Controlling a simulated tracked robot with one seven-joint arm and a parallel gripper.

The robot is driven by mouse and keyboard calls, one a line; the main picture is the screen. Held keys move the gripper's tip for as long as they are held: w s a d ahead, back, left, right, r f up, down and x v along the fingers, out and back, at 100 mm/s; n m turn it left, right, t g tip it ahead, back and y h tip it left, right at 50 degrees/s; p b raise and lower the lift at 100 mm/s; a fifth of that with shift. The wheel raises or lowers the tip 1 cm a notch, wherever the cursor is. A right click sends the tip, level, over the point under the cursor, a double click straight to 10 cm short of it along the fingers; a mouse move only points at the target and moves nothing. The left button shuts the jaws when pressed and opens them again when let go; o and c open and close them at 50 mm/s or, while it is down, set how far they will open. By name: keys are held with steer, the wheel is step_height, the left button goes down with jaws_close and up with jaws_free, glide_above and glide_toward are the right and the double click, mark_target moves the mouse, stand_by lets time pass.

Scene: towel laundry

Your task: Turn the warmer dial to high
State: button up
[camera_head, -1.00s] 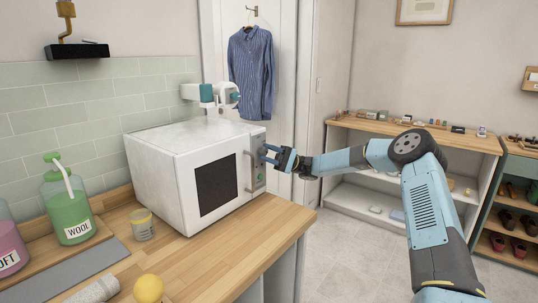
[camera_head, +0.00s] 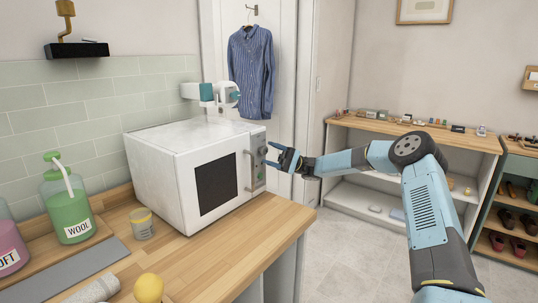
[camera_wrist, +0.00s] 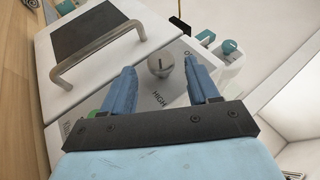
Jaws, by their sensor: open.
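The warmer (camera_head: 165,165) is a white box on the wooden counter, with a dark window, a bar handle and a grey control panel on its front. Its round grey dial (camera_head: 262,151) is at the top of that panel. In the wrist view the dial (camera_wrist: 159,66) shows between my fingers, with HIGH printed on the near side and another label, partly cut off, at upper right. The dial's exact setting is hard to read. My gripper (camera_head: 271,157) is open and empty, just in front of the panel, its fingers pointing at it and apart from the dial.
The warmer's bar handle (camera_wrist: 100,53) is close by, left of my fingers in the wrist view. Bottles and a jar (camera_head: 142,224) stand on the counter at left. Open floor lies to the right.

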steer(key=v, duration=1.2)
steer(key=shift+f, duration=0.2)
